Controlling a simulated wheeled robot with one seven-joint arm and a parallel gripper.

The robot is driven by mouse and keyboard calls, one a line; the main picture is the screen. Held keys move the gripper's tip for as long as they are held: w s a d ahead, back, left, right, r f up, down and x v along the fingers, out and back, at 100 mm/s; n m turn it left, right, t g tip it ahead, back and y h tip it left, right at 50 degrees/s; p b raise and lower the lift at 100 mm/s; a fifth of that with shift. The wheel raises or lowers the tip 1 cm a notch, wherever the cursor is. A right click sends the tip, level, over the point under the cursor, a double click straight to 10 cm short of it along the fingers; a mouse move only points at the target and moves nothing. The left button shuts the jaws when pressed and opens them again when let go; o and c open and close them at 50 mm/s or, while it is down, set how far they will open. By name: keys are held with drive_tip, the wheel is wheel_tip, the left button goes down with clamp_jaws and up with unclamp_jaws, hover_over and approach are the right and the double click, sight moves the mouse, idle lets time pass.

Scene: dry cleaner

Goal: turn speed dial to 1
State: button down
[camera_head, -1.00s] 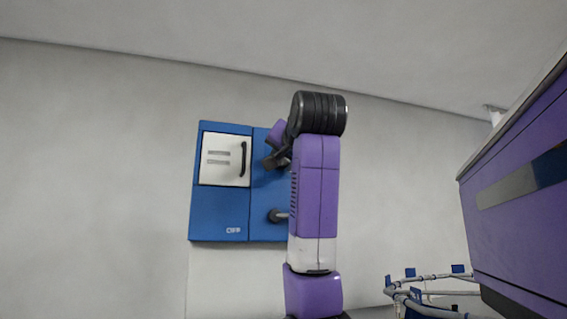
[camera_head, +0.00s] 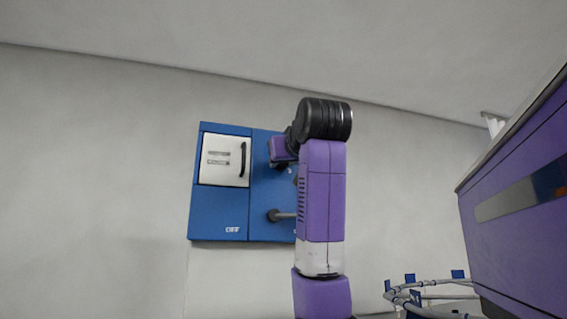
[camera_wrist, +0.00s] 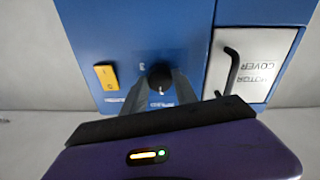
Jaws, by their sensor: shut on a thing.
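The speed dial (camera_wrist: 159,76) is a small dark knob on the blue control box (camera_wrist: 130,35), between the fingers of my gripper (camera_wrist: 158,85) in the wrist view. My gripper is shut on the dial. A white figure 3 shows just above the dial in that view, and partly hidden white lettering lies below it. The dial's pointer cannot be made out. In the head view the blue box (camera_head: 220,212) hangs on the wall, and my arm hides the dial and the fingertips.
A white motor cover (camera_wrist: 253,62) with a black handle (camera_wrist: 232,70) sits beside the dial. A yellow part (camera_wrist: 106,77) is on the other side. A dark lever (camera_head: 281,215) sticks out low on the box. A purple machine (camera_head: 520,220) stands at the right.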

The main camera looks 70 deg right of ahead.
idle(0.4)
drive_tip(key=c, duration=1)
unclamp_jaws()
drive_tip(key=shift+o, duration=0.2)
drive_tip(key=b+v, duration=0.3)
drive_tip(key=v, duration=0.5)
drive_tip(key=shift+d, duration=0.1)
